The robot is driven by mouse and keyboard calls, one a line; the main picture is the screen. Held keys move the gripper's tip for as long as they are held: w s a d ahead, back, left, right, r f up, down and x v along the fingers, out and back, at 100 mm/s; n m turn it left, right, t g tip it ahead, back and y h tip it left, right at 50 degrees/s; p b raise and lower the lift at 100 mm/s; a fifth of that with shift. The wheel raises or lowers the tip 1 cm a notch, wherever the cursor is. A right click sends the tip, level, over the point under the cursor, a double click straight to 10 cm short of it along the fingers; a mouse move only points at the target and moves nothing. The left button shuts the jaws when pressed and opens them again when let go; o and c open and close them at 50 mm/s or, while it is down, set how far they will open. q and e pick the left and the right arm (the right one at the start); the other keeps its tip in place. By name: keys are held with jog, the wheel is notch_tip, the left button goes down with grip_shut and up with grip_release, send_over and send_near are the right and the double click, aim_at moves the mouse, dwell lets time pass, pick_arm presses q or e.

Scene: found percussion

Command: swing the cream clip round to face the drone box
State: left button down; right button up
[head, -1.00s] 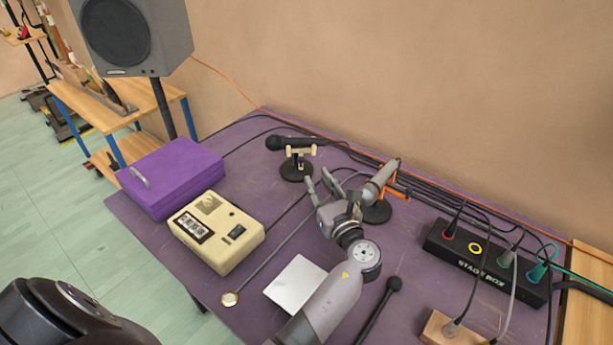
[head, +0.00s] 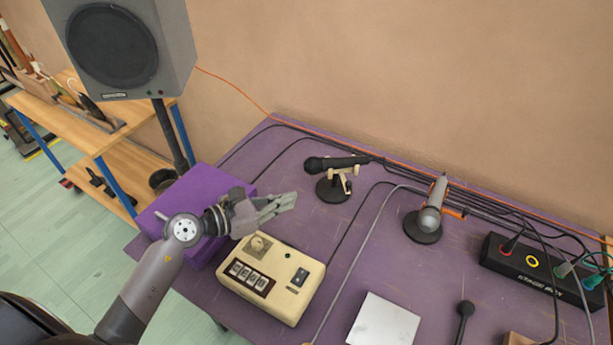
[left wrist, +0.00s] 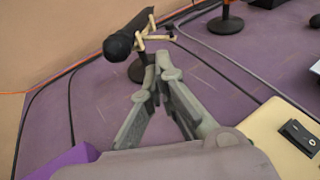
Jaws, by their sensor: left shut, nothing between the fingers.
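The cream clip (head: 345,180) sits on a short stand with a round black base (head: 332,190) and holds a black microphone (head: 335,163), whose round head points left. The clip also shows in the left wrist view (left wrist: 150,38), just beyond my fingertips. The drone box, seemingly the cream box (head: 292,292) with a dial, label windows and a black switch, lies in front of the stand. My left gripper (head: 292,200) is shut and empty, above the table between the purple case and the stand, apart from the clip. My right gripper is out of view.
A purple case (head: 172,203) is partly behind my left arm. A grey microphone (head: 432,208) in an orange clip (head: 454,212) stands to the right. Cables run along the wall to a black stage box (head: 530,268). A white plate (head: 384,322) lies in front.

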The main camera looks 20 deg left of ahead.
pick_arm(q)
jog(key=w+d+f+g+p, duration=0.1)
jog(key=w+d+f+p, duration=0.2)
jog(key=w+d, duration=0.5)
jog(key=shift+w+d+f, duration=0.2)
jog(key=shift+w+d, duration=0.2)
jog(key=shift+w, duration=0.2)
jog(key=shift+d+t+y+p, duration=0.25)
jog(key=shift+t+y+p, duration=0.05)
jog(key=shift+p, duration=0.2)
